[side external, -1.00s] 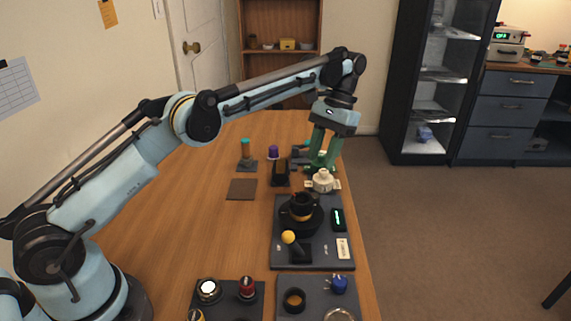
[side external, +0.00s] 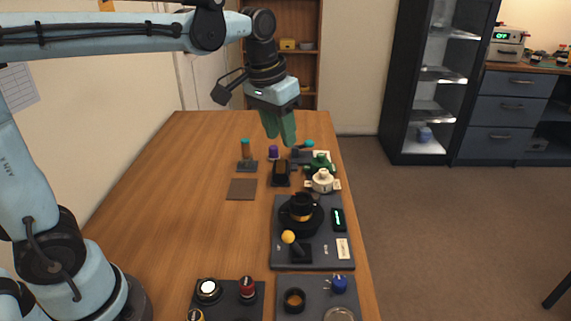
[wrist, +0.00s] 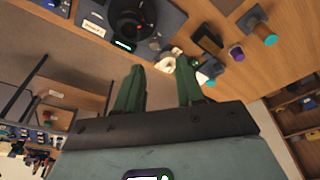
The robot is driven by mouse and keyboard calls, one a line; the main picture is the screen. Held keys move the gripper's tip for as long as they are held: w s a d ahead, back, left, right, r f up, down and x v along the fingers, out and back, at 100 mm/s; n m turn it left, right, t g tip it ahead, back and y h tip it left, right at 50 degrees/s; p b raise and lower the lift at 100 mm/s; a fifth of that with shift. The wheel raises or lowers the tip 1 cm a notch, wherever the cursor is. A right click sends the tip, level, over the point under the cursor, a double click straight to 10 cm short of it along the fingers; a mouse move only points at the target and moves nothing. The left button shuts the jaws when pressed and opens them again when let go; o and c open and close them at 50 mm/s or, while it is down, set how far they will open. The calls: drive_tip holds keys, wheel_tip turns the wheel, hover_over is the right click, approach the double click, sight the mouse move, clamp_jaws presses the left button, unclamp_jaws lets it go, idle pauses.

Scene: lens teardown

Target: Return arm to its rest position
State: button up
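My gripper (side external: 280,140) hangs in the air above the far part of the wooden table (side external: 165,215), its green fingers pointing down. In the wrist view, the two green fingers of my gripper (wrist: 160,68) stand apart with nothing held between them, so it is open. Below and to the right of it, a green part (side external: 320,162) and a white part (side external: 323,181) sit at the table's right edge. My fingers are clear of both.
A dark board with a black lens fixture (side external: 302,220) and a yellow-knobbed lever (side external: 289,237) stands at the right. A teal-topped post (side external: 246,155), a purple cap (side external: 273,153) and a brown pad (side external: 242,189) are further back. The table's left side is clear.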

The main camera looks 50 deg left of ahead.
drive_tip(key=s+a+f+t, duration=0.1)
drive_tip(key=s+f+t, duration=0.3)
drive_tip(key=s, duration=0.6)
wheel_tip(320, 180, down, 2)
drive_tip(key=shift+s+f+t, duration=0.25)
drive_tip(key=shift+s+t, duration=0.05)
drive_tip(key=shift+s, duration=0.1)
drive_tip(key=shift+o, duration=0.3)
drive_tip(key=shift+a, duration=0.1)
